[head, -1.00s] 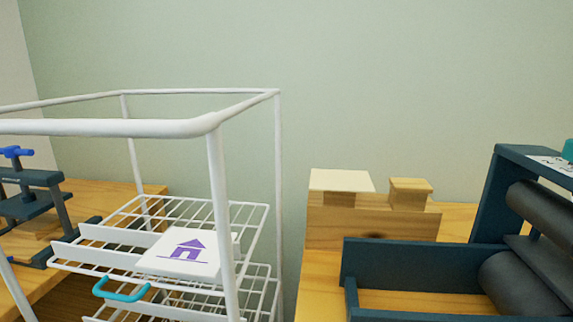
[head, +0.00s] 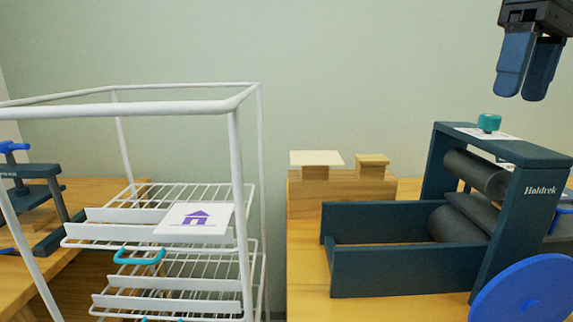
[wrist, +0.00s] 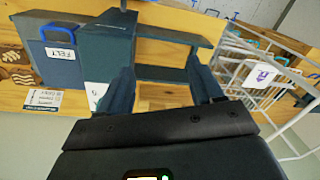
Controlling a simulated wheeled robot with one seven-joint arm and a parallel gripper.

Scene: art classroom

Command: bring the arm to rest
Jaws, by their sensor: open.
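My gripper (head: 528,68) hangs at the upper right of the head view, above the roller press (head: 505,190), with its blue fingers pointing down. It is open and empty, in free air. In the wrist view its two fingers (wrist: 166,92) stand apart with the press behind them, and nothing is between them.
A white wire drying rack (head: 240,160) stands at the left, with a white card bearing a purple house (head: 196,218) on a shelf. A wooden block stand (head: 340,193) sits behind the press. A felt box (wrist: 55,55) shows in the wrist view. A small press (head: 40,190) stands far left.

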